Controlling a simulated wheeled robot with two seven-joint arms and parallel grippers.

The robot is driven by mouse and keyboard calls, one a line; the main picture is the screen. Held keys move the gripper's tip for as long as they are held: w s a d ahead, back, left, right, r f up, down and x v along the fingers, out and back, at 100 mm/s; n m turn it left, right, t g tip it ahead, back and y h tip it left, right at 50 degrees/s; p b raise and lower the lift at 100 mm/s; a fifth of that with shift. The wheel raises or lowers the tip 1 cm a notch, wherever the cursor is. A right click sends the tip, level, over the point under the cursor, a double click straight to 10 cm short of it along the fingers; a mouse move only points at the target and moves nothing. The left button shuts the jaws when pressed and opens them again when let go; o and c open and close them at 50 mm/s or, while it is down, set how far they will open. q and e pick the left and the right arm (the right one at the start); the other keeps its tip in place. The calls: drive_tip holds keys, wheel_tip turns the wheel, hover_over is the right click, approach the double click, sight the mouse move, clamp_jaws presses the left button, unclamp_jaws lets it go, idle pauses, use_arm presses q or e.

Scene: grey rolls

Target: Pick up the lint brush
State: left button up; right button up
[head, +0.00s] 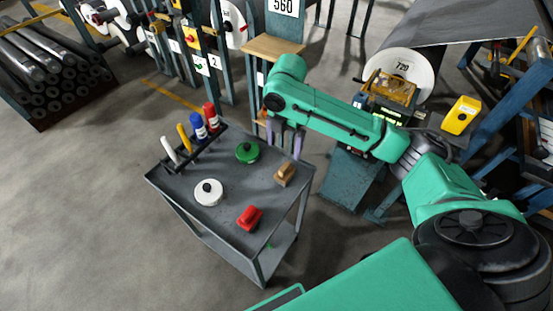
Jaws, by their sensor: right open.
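A grey cart (225,220) stands in front of me. A tan wooden block-shaped piece (285,173), which looks like the lint brush, lies on the right part of its top. A red piece with a raised grip (250,217) lies nearer the front corner. My right gripper (283,142) hangs pointing down at the cart's back right edge, just behind the tan piece in the picture. Its two fingers are apart, with nothing seen between them. Its height over the cart top is hard to tell. My left gripper is out of view.
A green disc with a black knob (247,151) and a white one (208,192) lie on the cart. A rack at its left edge holds white, yellow, blue and red handles (198,126). A machine with a large roll (410,70) stands behind right. Floor left is clear.

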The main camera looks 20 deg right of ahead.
sight(285, 172)
drive_tip(key=shift+w+d+f, duration=0.15)
drive_tip(key=shift+f, duration=0.35)
drive_tip(key=shift+w+d+f, duration=0.1)
drive_tip(key=shift+f, duration=0.4)
drive_tip(key=f, duration=0.2)
drive_tip(key=s+f, duration=0.1)
drive_tip(key=f, duration=0.2)
drive_tip(key=shift+f+p, duration=0.2)
drive_tip(key=shift+p, duration=0.2)
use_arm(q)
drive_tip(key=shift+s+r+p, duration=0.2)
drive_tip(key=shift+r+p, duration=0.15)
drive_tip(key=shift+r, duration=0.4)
use_arm(e)
wheel_tip(285, 172, down, 6)
drive_tip(key=shift+w+f, duration=0.15)
drive_tip(key=shift+f, duration=0.05)
clamp_jaws()
